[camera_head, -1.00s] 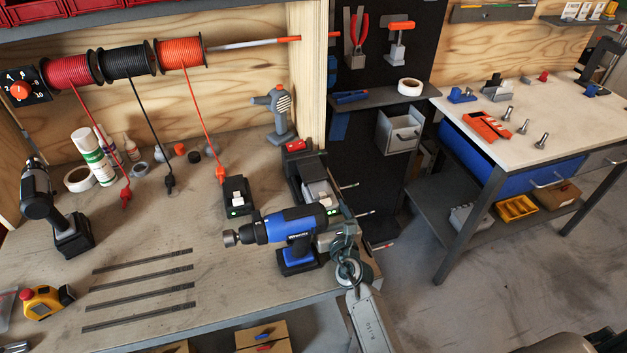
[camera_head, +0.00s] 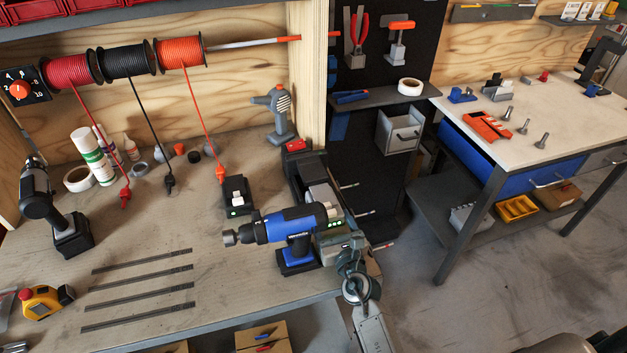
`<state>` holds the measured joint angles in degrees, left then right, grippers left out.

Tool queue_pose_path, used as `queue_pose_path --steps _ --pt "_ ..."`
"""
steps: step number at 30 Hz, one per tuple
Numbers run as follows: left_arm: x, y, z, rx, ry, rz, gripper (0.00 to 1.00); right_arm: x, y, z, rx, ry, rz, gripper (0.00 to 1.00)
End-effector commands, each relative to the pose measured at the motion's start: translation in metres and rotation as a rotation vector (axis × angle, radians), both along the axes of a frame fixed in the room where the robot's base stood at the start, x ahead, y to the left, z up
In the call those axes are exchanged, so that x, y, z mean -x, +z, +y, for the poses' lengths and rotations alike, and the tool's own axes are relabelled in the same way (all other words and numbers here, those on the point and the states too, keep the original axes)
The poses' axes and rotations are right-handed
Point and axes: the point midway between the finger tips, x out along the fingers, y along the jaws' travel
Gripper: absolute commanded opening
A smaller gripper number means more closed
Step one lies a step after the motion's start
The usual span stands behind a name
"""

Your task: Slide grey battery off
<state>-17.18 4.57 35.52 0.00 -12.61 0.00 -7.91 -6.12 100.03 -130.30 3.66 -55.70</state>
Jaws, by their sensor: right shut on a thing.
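The grey battery (camera_head: 337,224), with green lights on its front end, is just right of the blue drill (camera_head: 290,228). My right gripper (camera_head: 345,246) is shut on the battery's near end, above the bench's right front edge. The dark charger (camera_head: 311,176) lies behind the battery, and its grey top shows beyond the drill. The drill hides part of the battery, so I cannot tell whether it still touches the charger. My left gripper is not in view.
The blue drill stands close on the left of my right gripper. A black unit with a white top (camera_head: 237,196) sits left of the charger. Dark strips (camera_head: 140,290) lie on the bench. Open floor (camera_head: 410,300) is to the right.

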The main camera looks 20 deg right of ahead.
Motion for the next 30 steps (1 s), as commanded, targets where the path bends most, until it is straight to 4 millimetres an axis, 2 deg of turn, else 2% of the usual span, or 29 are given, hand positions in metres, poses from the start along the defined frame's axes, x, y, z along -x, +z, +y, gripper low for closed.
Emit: queue_pose_path --steps 15,30 --pt "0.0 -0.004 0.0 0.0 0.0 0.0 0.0 0.02 -0.001 0.0 -0.001 0.001 0.002 0.43" --pt "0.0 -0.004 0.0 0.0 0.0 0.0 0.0 0.022 -0.001 -0.001 -0.001 0.0 0.001 0.43"
